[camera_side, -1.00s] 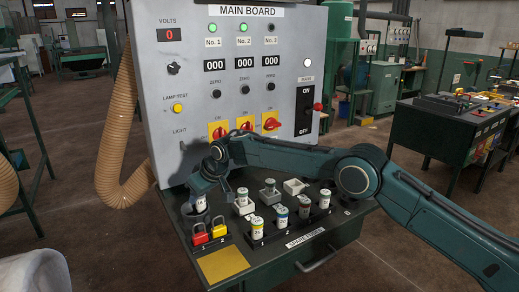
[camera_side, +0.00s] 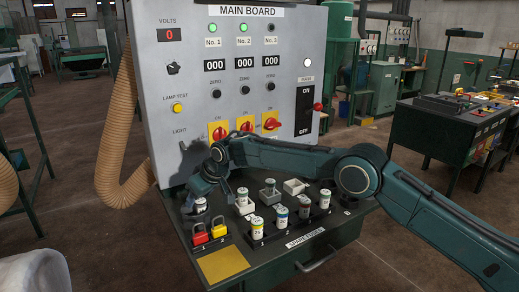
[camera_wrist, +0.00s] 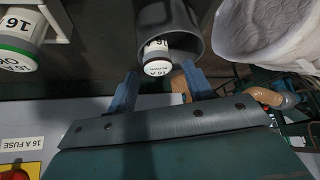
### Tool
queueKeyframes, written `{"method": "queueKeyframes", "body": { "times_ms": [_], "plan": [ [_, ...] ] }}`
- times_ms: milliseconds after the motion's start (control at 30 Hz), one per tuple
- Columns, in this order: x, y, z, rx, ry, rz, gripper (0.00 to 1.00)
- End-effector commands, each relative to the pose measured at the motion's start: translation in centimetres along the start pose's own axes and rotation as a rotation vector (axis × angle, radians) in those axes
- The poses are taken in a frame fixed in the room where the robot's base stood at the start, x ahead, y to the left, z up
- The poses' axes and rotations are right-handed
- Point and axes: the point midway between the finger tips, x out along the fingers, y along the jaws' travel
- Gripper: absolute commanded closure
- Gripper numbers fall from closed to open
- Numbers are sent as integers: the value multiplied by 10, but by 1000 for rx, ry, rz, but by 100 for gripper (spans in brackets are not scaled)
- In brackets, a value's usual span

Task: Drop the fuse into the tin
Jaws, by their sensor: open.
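The fuse, a white cylinder marked 16 A with a dark band (camera_wrist: 157,62), sits in the mouth of the grey round tin (camera_wrist: 190,24) in the wrist view. Its labelled end faces my wrist camera. My gripper (camera_wrist: 160,76) is open, with one blue finger on each side of the fuse and a gap to it. In the side view my gripper (camera_side: 212,186) is above the fuse (camera_side: 200,204) at the left of the bench top. The tin (camera_side: 194,217) is partly hidden there behind the padlocks.
Red and yellow padlocks (camera_side: 209,233) stand just in front of the tin. Several other fuses (camera_side: 257,227) stand in holders to the right. The grey main board (camera_side: 228,70) rises behind. A white bag (camera_side: 35,272) lies at the lower left.

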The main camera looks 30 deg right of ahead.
Motion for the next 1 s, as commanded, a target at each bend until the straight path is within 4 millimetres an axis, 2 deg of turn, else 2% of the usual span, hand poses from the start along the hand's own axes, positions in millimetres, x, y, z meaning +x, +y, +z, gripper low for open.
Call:
{"method": "queueKeyframes", "body": {
  "times_ms": [367,1000],
  "plan": [
    [-26,0,-1,0,2,0,48],
    [-106,0,-1,0,3,0,48]
  ]
}}
